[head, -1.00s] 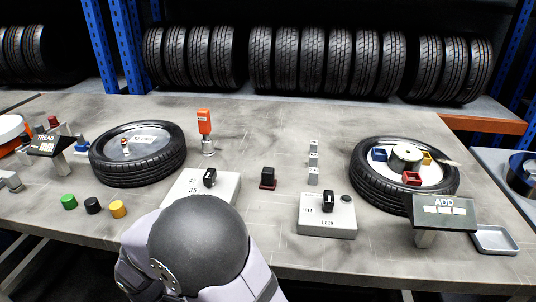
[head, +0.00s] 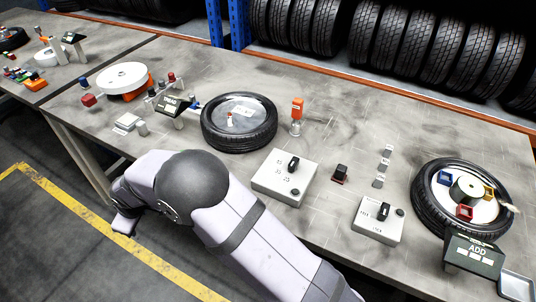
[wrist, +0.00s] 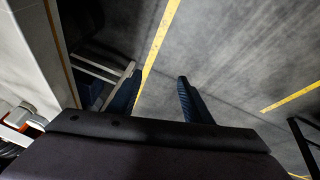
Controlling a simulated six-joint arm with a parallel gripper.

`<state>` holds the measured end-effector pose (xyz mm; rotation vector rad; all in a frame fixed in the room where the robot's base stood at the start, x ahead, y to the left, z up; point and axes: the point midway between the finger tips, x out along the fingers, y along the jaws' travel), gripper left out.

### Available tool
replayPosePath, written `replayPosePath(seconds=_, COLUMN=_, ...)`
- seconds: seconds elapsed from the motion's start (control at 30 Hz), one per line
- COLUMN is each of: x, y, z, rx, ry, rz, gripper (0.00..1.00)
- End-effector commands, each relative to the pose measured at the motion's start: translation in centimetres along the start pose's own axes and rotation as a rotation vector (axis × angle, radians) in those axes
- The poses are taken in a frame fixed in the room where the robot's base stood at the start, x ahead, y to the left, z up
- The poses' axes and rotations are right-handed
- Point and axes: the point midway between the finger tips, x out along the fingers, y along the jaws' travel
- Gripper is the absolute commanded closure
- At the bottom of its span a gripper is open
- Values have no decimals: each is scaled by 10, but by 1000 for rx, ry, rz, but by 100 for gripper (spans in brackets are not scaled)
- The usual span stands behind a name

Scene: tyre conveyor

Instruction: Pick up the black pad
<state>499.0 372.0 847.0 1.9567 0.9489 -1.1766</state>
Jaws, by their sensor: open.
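My gripper (wrist: 160,88) shows in the wrist view with its two blue-black fingers apart and nothing between them. Below them is grey floor with a yellow line, off the side of the table. In the head view my arm lies across the near table edge, and its fingers are not clearly visible. No black pad can be made out now. The spot in front of the left tyre (head: 238,122), where a small round black piece lay between a green and a yellow one, is covered by my arm.
The table (head: 330,120) also holds a switch box (head: 270,182), a small black block (head: 340,172), a second switch box (head: 372,228), an ADD sign (head: 474,254) and a right tyre (head: 425,215). A white round disc (head: 123,76) stands at left. Floor beyond the table's near edge is open.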

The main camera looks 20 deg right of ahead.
Motion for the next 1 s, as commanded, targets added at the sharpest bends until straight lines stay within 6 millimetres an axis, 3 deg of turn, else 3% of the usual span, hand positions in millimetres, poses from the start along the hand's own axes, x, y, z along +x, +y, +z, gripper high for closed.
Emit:
replayPosePath(seconds=0.07, x=-13, y=6, z=-14, rx=-12, ry=16, rz=4, gripper=55)
replayPosePath(seconds=0.17, x=-28, y=37, z=-18, rx=-8, ry=23, rz=27, gripper=55)
replayPosePath(seconds=0.37, x=-53, y=103, z=3, rx=13, ry=-5, rz=66, gripper=55)
replayPosePath(seconds=0.57, x=-96, y=182, z=38, rx=42, ry=-38, rz=114, gripper=55)
replayPosePath(seconds=0.67, x=-133, y=237, z=70, rx=67, ry=-65, rz=146, gripper=55)
replayPosePath(seconds=0.8, x=-197, y=309, z=133, rx=100, ry=-111, rz=189, gripper=55)
replayPosePath(seconds=0.87, x=-228, y=336, z=164, rx=113, ry=-132, rz=206, gripper=55)
replayPosePath(seconds=0.93, x=-256, y=356, z=210, rx=135, ry=-173, rz=203, gripper=55)
replayPosePath(seconds=1.0, x=-261, y=354, z=271, rx=167, ry=-246, rz=149, gripper=55)
